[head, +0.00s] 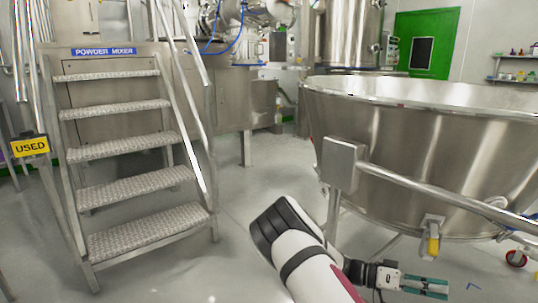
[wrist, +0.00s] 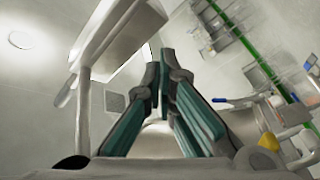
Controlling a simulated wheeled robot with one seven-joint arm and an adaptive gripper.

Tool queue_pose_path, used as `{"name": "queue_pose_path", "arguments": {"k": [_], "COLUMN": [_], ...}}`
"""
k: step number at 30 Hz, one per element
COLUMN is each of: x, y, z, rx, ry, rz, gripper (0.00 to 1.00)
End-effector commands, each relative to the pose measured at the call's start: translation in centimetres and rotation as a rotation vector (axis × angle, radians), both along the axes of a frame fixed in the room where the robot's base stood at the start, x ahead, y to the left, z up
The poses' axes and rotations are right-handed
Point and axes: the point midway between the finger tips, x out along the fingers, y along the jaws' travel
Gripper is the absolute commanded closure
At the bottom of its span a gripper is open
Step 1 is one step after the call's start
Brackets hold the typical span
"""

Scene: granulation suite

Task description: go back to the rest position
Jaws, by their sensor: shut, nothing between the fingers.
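My gripper (head: 426,287) is at the lower right of the head view, at the end of my white and black arm. Its teal fingers point to the right, below the rim of the big steel bowl, and are apart from it in the picture. In the wrist view my gripper (wrist: 162,75) shows its two teal fingers drawn together at the tips. It is shut and holds nothing.
A large wheeled steel bowl (head: 420,150) with a side rail stands at right. Metal steps (head: 130,143) with a yellow "USED" sign (head: 30,147) stand at left. A green door (head: 423,45) is at the back. Grey floor (head: 245,190) lies clear between steps and bowl.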

Motion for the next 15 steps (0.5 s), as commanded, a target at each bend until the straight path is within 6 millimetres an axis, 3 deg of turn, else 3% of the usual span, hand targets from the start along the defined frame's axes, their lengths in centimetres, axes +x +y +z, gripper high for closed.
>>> {"name": "queue_pose_path", "arguments": {"k": [6, 15], "x": [-3.6, -8.1], "y": [1.5, 5.0], "z": [3.3, 7.6], "rx": [0.318, 0.762], "ry": [0.021, 0.055], "rz": [-0.159, -0.228], "gripper": [1.0, 1.0]}}
